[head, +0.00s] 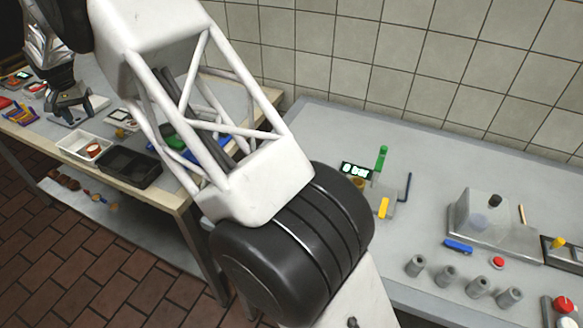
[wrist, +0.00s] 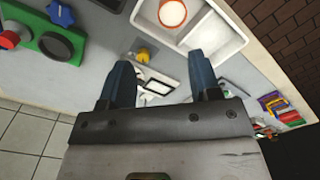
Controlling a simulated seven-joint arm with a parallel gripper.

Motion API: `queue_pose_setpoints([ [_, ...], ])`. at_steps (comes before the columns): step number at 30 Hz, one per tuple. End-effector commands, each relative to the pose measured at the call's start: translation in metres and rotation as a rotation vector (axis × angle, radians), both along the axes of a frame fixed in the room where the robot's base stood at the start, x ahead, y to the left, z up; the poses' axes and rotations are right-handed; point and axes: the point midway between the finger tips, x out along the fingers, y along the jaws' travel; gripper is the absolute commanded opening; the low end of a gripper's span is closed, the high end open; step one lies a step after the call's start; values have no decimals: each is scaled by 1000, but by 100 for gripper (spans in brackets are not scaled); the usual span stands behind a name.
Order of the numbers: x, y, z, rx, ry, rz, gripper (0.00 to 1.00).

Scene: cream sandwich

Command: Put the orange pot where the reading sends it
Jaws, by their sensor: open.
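The orange pot (head: 93,151), with a pale top, sits in a white tray (head: 66,140) on the left table. In the wrist view the pot (wrist: 172,13) is at the top edge, inside a walled part of the white tray (wrist: 236,42). A black tray (head: 128,167) stands beside the white one. My gripper (head: 70,110) is over the left table, behind the white tray. In the wrist view my gripper (wrist: 161,84) is open, its fingers apart and empty. A small pale device (wrist: 155,86) shows between the fingers; any reading on it is not legible.
A green plate with a dark knob (wrist: 55,45) lies at upper left in the wrist view. The right table has a dark display (head: 356,170), several grey cylinders (head: 446,276) and a grey box. My arm hides part of the left table.

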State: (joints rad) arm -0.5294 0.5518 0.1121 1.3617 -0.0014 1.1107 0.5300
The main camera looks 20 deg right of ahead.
Motion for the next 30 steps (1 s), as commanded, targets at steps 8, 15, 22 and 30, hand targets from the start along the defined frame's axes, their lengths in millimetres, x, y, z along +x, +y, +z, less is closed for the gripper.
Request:
queue_pose_setpoints([
  [8,-23,-64,46,10,-20,-4,57],
  [15,-56,-131,86,16,-38,-7,57],
  [22,-94,-191,116,21,-57,-7,57],
  [30,-146,-257,145,24,-80,-11,57],
])
